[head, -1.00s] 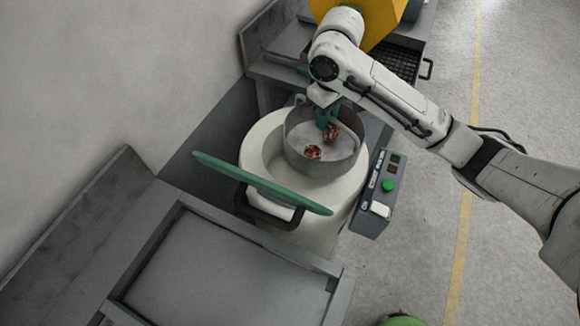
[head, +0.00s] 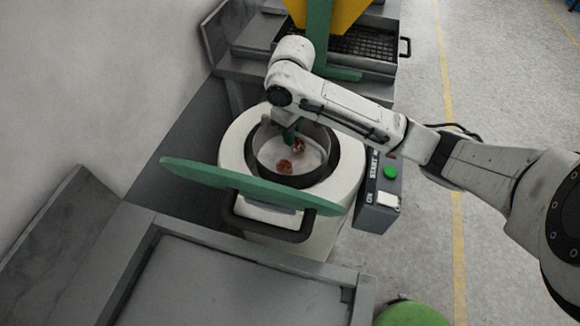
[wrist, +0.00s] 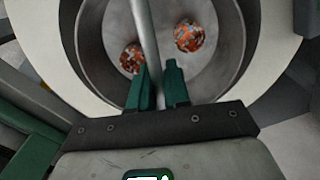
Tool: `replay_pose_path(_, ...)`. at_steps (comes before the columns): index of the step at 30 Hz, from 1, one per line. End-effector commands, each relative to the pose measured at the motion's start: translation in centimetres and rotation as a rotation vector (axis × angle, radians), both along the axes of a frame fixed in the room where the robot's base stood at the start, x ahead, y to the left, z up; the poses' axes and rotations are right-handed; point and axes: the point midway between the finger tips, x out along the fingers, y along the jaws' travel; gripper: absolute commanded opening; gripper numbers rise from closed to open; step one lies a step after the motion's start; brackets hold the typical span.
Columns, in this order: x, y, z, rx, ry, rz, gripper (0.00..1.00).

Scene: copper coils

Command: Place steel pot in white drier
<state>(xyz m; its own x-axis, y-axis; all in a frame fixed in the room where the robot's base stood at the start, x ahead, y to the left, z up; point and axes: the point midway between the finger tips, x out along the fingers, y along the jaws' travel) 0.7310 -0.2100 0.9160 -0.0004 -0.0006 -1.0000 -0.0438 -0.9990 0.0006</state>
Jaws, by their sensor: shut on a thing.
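The steel pot (head: 268,157) is a round grey vessel with copper coils (head: 285,167) lying on its floor. It sits inside the round opening of the white drier (head: 232,150), with a dark gap around it at the right. My gripper (head: 287,132) reaches down at the pot's back rim. In the wrist view my green fingers (wrist: 157,85) are shut on the pot's grey bar-like handle (wrist: 146,40), and two coil bundles (wrist: 189,36) show inside the pot. How deep the pot rests is hard to tell.
A control box with a green button (head: 390,172) is at the right. A grey table (head: 225,285) is in front. A yellow machine (head: 355,18) stands behind.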

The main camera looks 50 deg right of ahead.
Motion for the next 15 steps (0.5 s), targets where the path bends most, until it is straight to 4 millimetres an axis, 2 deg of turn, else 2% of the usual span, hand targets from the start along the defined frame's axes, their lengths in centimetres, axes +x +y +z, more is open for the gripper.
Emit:
replay_pose_path(6, -0.1, -0.1, -3.5, -0.001, 0.001, -0.002, 0.00)
replay_pose_path(11, 0.0, -0.1, -4.8, 0.000, 0.001, -0.001, 0.00)
replay_pose_path(15, 0.0, -0.1, -6.7, -0.001, 0.001, -0.002, 0.00)
